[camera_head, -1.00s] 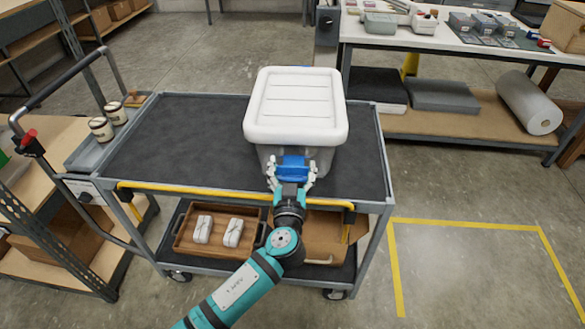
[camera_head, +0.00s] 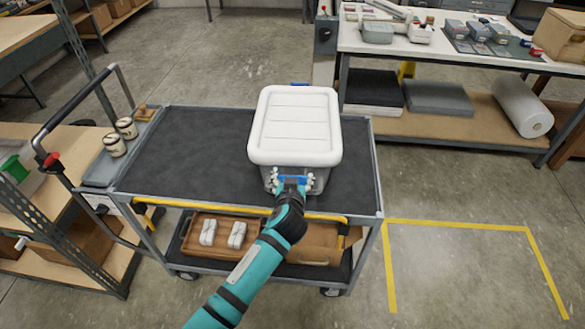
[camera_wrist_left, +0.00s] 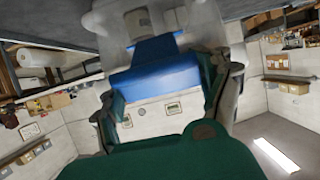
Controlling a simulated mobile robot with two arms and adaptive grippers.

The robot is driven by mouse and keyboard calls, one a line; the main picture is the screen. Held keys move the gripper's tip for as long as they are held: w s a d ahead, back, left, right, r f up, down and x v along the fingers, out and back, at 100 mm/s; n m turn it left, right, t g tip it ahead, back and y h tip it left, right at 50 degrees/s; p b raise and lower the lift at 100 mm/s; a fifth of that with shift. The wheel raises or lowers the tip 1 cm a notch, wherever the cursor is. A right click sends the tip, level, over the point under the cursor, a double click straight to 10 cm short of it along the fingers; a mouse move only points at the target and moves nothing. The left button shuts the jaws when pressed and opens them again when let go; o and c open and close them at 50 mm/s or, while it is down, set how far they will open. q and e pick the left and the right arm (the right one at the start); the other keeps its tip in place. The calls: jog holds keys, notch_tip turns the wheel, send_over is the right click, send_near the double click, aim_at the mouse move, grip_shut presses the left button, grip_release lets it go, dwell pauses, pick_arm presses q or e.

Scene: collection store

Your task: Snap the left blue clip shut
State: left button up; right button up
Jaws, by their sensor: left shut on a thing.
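A clear plastic box (camera_head: 322,181) with a white lid (camera_head: 294,125) stands on the cart's right half. A blue clip (camera_head: 296,179) is on the box's near side, just under the lid rim. My left gripper (camera_head: 292,183) is shut on this clip, with its fingers at the clip's two ends. In the left wrist view the clip (camera_wrist_left: 160,78) fills the space between the green-and-grey fingers (camera_wrist_left: 168,100). Whether the clip is fully latched cannot be told. Another blue clip (camera_head: 299,85) shows at the lid's far edge. My right gripper is not in view.
The dark cart top (camera_head: 190,150) is free left of the box. Tins (camera_head: 126,128) stand in a side tray at its left end. A wooden tray (camera_head: 200,256) with white packages lies on the lower shelf. A stocked workbench (camera_head: 450,50) stands behind right.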

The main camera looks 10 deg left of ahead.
pick_arm(q)
jog(key=w+r+g+p, duration=0.1)
jog(key=p, duration=0.2)
jog(key=shift+r+g, duration=0.2)
jog(key=shift+g, duration=0.2)
jog(key=shift+w+f+g+p, duration=0.15)
jog(key=shift+g+p, duration=0.15)
jog(key=shift+p, duration=0.25)
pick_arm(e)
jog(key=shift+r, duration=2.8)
